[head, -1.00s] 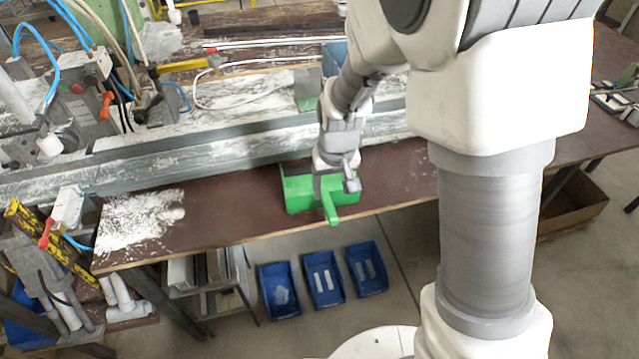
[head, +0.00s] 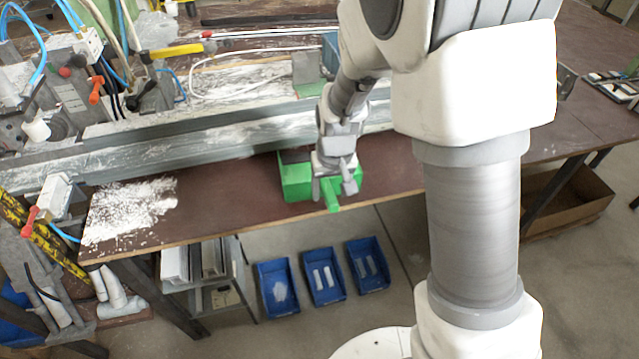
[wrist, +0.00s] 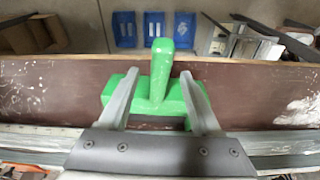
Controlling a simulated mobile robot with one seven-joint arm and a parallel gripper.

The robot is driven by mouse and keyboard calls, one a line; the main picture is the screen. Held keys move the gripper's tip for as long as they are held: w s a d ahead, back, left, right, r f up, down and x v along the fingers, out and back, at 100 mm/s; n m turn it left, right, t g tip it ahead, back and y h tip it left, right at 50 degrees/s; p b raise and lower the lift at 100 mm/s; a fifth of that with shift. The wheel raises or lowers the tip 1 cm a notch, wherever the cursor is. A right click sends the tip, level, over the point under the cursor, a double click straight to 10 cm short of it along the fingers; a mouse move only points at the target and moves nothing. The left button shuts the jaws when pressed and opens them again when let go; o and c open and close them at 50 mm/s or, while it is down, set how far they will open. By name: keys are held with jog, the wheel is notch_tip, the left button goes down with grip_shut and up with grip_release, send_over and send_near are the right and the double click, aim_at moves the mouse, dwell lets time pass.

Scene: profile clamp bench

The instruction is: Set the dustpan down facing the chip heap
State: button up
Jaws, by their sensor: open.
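The green dustpan (head: 295,182) lies on the brown bench top near its front edge, its handle pointing toward that edge. In the wrist view the dustpan (wrist: 143,106) lies under my gripper, with its handle (wrist: 162,62) pointing up the picture. My gripper (head: 335,190) is open. In the wrist view its two fingers (wrist: 162,103) stand one on each side of the handle, with gaps to it. The white chip heap (head: 130,208) lies spread on the bench to the left of the dustpan; part shows in the wrist view (wrist: 300,111).
A long grey profile (head: 200,142) runs across the bench close behind the dustpan. Blue bins (head: 324,276) stand on the floor in front. A yellow-handled clamp (head: 180,50) and hoses are at the back left. Bare bench lies between dustpan and chips.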

jog(key=shift+w+f+b, duration=0.15)
jog(key=shift+f+b, duration=0.25)
jog(key=shift+f, duration=0.55)
jog(key=shift+c, duration=0.3)
grip_shut()
jog(key=shift+r, duration=0.15)
dwell(0.4)
notch_tip(320, 180, up, 12)
jog(key=p, duration=0.9)
jog(key=shift+a, duration=0.15)
